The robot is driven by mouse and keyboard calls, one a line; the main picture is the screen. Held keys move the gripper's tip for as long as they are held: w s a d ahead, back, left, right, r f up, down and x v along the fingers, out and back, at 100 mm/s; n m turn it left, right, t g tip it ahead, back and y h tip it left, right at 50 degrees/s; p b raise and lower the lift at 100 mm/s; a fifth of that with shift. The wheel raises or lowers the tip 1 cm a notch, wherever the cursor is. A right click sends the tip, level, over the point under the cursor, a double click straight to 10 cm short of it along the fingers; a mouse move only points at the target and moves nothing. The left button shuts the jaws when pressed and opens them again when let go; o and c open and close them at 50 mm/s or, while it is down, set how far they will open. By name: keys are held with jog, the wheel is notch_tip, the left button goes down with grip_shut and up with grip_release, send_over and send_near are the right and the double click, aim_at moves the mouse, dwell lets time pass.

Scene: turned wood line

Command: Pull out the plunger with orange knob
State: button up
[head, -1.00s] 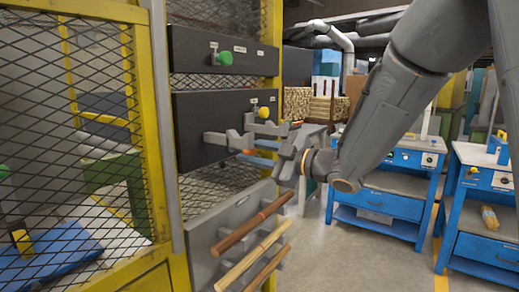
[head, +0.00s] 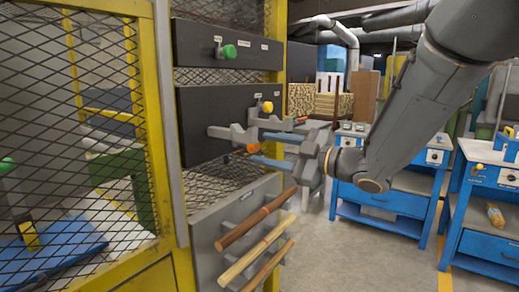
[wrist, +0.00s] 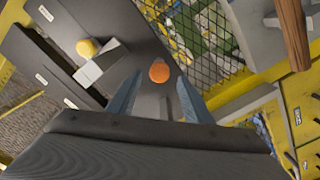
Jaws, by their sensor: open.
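The orange knob (head: 253,148) sits low on the dark panel (head: 196,124), by a grey bracket (head: 232,136). In the wrist view the orange knob (wrist: 159,72) shows between and just beyond my two bluish fingertips. My gripper (head: 259,147) is open and comes from the right, its fingers pointing at the knob. The wrist view shows the gripper (wrist: 158,90) with nothing held between the fingers. The shaft behind the knob is hidden.
A yellow knob (head: 267,107) is close above, also in the wrist view (wrist: 87,47). A green knob (head: 229,51) is on the upper panel. Wooden rods (head: 255,250) stick out below. Yellow-framed mesh (head: 75,110) stands left. Blue workbenches (head: 380,203) stand right; floor between is clear.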

jog(key=v, duration=0.3)
jog(key=shift+s+d, duration=0.25)
jog(key=shift+d, duration=0.1)
jog(key=d+f+m+h+p, duration=0.3)
jog(key=d+f+m+h, duration=1)
jog(key=d, duration=0.2)
jog(key=s+f+m+g+h+p, duration=0.1)
jog(key=s+f+m+g, duration=0.2)
jog(key=s, duration=0.9)
jog(key=s+d+f+m+g+h, duration=0.1)
jog(key=s+f+m+g, duration=0.3)
jog(key=s, duration=0.8)
notch_tip(320, 180, down, 2)
jog(key=g, duration=0.2)
jog(key=shift+s+g+p, duration=0.3)
jog(key=shift+g+p, duration=0.1)
